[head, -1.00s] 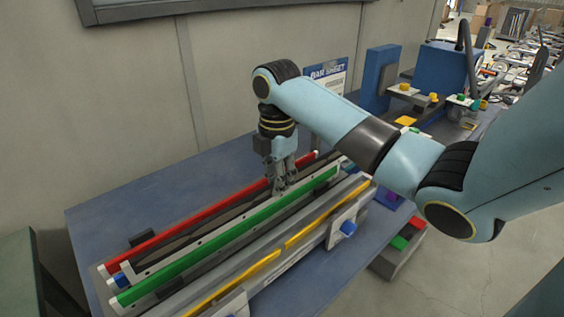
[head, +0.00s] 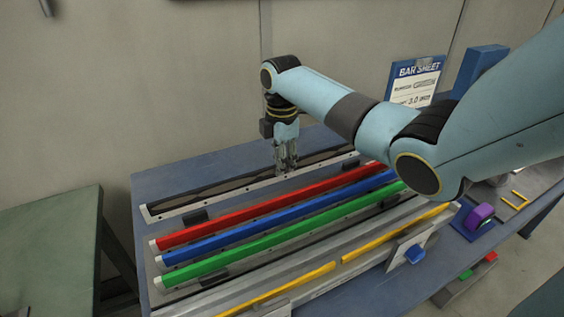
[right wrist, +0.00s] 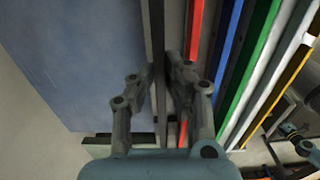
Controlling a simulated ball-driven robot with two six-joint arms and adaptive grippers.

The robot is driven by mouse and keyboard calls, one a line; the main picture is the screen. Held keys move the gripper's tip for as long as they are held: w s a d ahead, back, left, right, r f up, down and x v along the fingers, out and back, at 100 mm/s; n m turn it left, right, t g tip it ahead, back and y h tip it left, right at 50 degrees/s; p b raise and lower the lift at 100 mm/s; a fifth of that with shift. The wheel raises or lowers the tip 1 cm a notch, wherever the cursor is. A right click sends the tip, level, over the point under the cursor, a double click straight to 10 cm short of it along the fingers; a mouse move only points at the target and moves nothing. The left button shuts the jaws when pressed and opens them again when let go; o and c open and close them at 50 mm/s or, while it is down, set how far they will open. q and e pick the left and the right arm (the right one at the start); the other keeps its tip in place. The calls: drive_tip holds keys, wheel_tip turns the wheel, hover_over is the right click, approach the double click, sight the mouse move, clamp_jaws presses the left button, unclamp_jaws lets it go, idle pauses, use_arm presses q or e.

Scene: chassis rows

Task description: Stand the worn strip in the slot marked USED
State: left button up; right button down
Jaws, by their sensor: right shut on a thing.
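My right gripper (head: 286,167) is shut on a long dark strip with a pale, holed edge (head: 215,196), which I take for the worn strip. It lies behind the red bar and roughly parallel to it; I cannot tell whether it touches anything below. In the right wrist view the gripper (right wrist: 160,70) has the dark strip (right wrist: 154,30) between its fingers, left of the red bar (right wrist: 194,30). No slot marked USED can be read.
Red (head: 270,211), blue (head: 270,228) and green (head: 270,249) bars lie in parallel rows. A grey rail with yellow strips (head: 290,288) is in front. A BAR SHEET sign (head: 415,82) stands at the back right. The blue table (head: 165,180) is bare at the back left.

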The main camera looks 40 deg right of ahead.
sight(282, 179)
drive_tip(key=shift+f+b, duration=0.65)
drive_tip(key=shift+f, duration=0.25)
use_arm(q)
drive_tip(key=shift+d+f, duration=0.25)
drive_tip(key=shift+f, duration=0.9)
drive_tip(key=shift+r, duration=0.2)
drive_tip(key=shift+r+p, duration=0.2)
drive_tip(key=shift+p, duration=0.15)
drive_tip(key=shift+a+r+p, duration=0.1)
drive_tip(key=shift+r+p, duration=0.2)
drive_tip(key=shift+f+b, duration=0.6)
use_arm(e)
drive_tip(key=shift+f, duration=1.1)
drive_tip(key=shift+f+b, duration=0.6)
drive_tip(key=shift+f, duration=0.4)
use_arm(q)
drive_tip(key=shift+f, duration=0.6)
use_arm(e)
drive_tip(key=c, duration=1.3)
unclamp_jaws()
drive_tip(key=shift+o, duration=0.2)
drive_tip(key=shift+s, duration=0.1)
